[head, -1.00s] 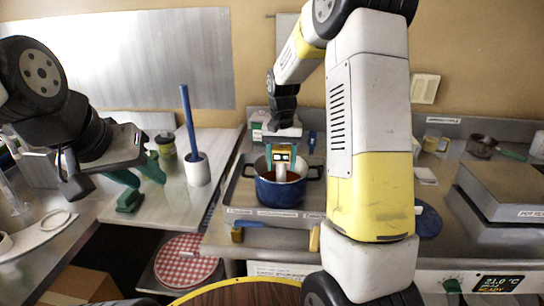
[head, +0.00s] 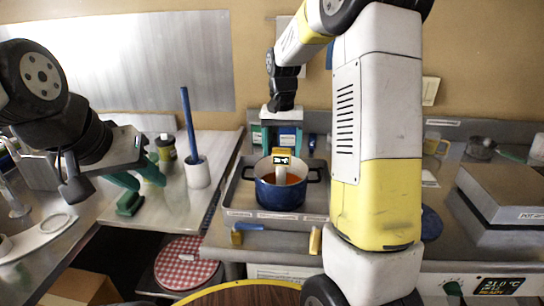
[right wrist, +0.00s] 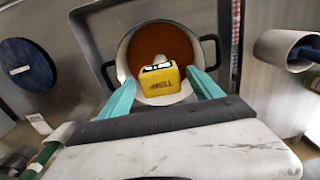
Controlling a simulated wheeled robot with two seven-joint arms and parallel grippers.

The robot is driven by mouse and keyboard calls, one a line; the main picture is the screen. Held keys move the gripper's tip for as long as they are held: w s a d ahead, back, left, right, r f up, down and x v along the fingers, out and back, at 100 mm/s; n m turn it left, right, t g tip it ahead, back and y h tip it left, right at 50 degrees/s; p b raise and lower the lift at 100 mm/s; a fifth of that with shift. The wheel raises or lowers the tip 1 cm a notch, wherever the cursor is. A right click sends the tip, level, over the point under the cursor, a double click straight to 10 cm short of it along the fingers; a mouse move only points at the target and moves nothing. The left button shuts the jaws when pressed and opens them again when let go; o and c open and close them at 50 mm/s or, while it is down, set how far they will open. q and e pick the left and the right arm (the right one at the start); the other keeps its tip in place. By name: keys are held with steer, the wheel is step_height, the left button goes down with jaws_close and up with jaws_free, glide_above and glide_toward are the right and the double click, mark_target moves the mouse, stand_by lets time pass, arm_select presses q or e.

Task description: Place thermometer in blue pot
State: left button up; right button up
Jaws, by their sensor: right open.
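The thermometer has a yellow head (head: 281,155) with a small display and a pale stem below it. It stands upright in the blue pot (head: 280,196), its stem reaching into the orange-brown contents; the lower end is hidden. My right gripper (head: 282,148) is open just above the pot. In the right wrist view its teal fingers lie either side of the yellow thermometer head (right wrist: 160,83), with gaps visible. My left gripper (head: 141,186) is open and empty, low over the left counter.
The pot stands in a grey metal tray (head: 235,203). A white holder (head: 197,172) with a blue-handled tool and a jar (head: 166,153) stand on the left counter. A grey scale (head: 505,192) stands at right. A gap separates the two counters.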

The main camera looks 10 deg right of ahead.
step_height(320, 180, up, 6)
steer(key=shift+s+r, duration=0.1)
steer(key=shift+r, duration=0.1)
steer(key=s+a+r+n+t+y, duration=0.1)
steer(key=s+r+n+t, duration=0.1)
steer(key=s, duration=1)
steer(key=s+a+r+n+t+y, duration=0.1)
steer(key=s+t, duration=0.3)
steer(key=s, duration=0.8)
steer(key=shift+r+n, duration=0.4)
steer(key=shift+a, duration=0.1)
